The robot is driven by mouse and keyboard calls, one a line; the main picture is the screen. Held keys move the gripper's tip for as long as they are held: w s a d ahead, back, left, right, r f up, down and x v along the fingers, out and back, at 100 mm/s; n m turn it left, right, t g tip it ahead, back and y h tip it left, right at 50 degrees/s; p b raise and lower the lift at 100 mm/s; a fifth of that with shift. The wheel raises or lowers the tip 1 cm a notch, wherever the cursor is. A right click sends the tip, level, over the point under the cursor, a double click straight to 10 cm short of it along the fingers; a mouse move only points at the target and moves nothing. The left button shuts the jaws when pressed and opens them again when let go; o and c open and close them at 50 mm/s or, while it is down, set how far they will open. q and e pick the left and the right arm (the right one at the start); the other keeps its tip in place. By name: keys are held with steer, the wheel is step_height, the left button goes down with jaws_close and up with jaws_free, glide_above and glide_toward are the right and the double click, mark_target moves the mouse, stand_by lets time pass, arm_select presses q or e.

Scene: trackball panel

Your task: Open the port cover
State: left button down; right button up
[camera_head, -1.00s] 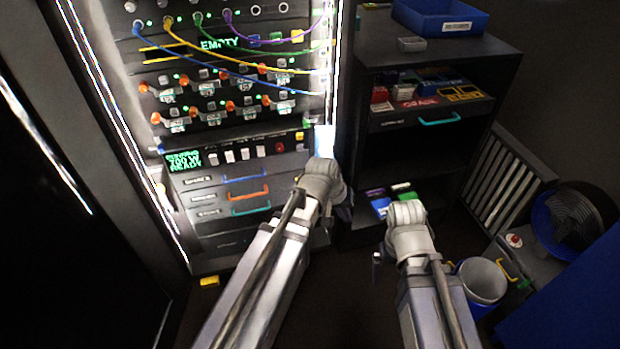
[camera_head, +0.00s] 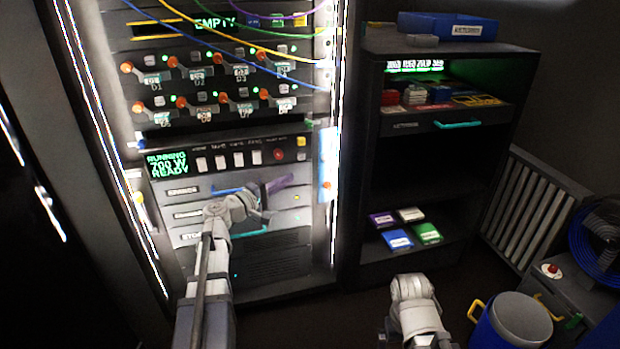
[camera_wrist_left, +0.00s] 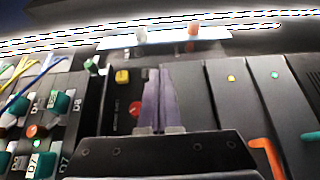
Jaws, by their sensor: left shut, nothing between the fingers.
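No part is plainly marked as the port cover. A pale blue plate (camera_head: 327,165) is on the right edge of the lit rack; an orange spot shows on it. In the left wrist view, a pale strip (camera_wrist_left: 165,39) with a white and an orange knob crosses the top, apart from the fingers. My left gripper (camera_head: 289,181) is shut and empty in front of the rack's drawers, left of the plate. Its purple fingers (camera_wrist_left: 159,72) show closed together in the wrist view. My right wrist shows at the bottom, but its fingers cannot be made out.
The rack has a panel reading READY (camera_head: 166,164), a red button (camera_head: 278,155) and orange-tipped levers above. Loose cables cross its top. A dark shelf unit (camera_head: 440,127) stands right, with a blue bin (camera_head: 447,26) on top. A blue-sided bucket (camera_head: 515,318) stands lower right.

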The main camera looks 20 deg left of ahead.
arm_select(q)
glide_toward(331, 168)
steer(key=w, duration=0.1)
steer(key=w+r, duration=0.1)
steer(key=w, duration=0.1)
steer(key=w+a, duration=0.1)
steer(key=w, duration=0.1)
steer(key=shift+w+a+r, duration=0.1)
steer(key=shift+r, duration=0.15)
stand_by(0.3)
steer(key=shift+s+d+n+y, duration=0.25)
steer(key=shift+s+n+y, duration=0.05)
steer(key=shift+s+y, duration=0.1)
